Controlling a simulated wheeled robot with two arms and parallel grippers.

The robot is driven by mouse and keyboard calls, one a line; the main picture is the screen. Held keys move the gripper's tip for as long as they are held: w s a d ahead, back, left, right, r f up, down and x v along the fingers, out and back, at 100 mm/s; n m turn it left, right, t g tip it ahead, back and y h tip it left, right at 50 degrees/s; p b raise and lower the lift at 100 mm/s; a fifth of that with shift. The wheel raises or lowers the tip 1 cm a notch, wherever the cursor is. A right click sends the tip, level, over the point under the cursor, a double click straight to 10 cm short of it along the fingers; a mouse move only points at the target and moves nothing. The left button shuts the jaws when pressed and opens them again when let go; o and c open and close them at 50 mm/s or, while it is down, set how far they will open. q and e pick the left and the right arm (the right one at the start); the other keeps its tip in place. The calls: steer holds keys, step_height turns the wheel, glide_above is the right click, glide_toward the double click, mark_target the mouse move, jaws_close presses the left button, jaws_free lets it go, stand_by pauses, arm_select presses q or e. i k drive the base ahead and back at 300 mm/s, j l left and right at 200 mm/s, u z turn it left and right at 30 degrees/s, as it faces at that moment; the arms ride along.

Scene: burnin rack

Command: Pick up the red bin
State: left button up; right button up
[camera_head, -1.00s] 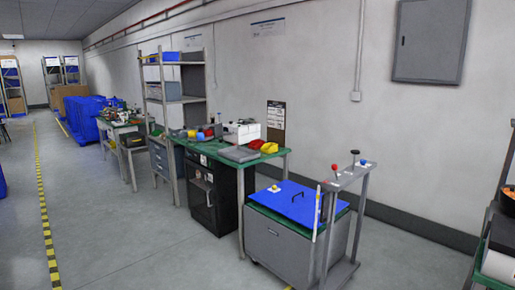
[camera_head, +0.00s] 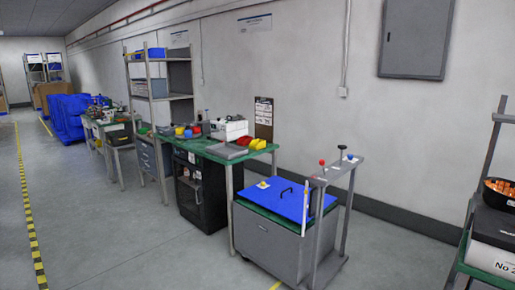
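A small red thing (camera_head: 196,130) stands on the green-topped workbench (camera_head: 210,149), between small yellow and blue pieces and a white device. It may be the red bin, but it is too small and far off to make out its shape. Neither of my grippers is in view.
A grey cabinet with a blue lid (camera_head: 276,197) and a grey post frame stand right of the workbench. A shelf rack (camera_head: 160,80) stands behind it. The floor on the left is clear.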

mark_target(246, 140)
steer(key=i+j+u, duration=0.4)
steer(key=i, duration=0.3)
steer(key=i+u, duration=0.4)
steer(key=i, duration=0.3)
steer(key=i+j, duration=0.1)
steer(key=i, duration=2.3)
steer(key=i+j+z, duration=0.1)
steer(key=i+z, duration=0.25)
steer(key=i, duration=0.15)
steer(key=i+j+z, duration=0.25)
steer(key=i+z, duration=0.15)
steer(key=i+j+z, duration=0.35)
steer(key=i+j, duration=0.05)
steer(key=i, duration=0.05)
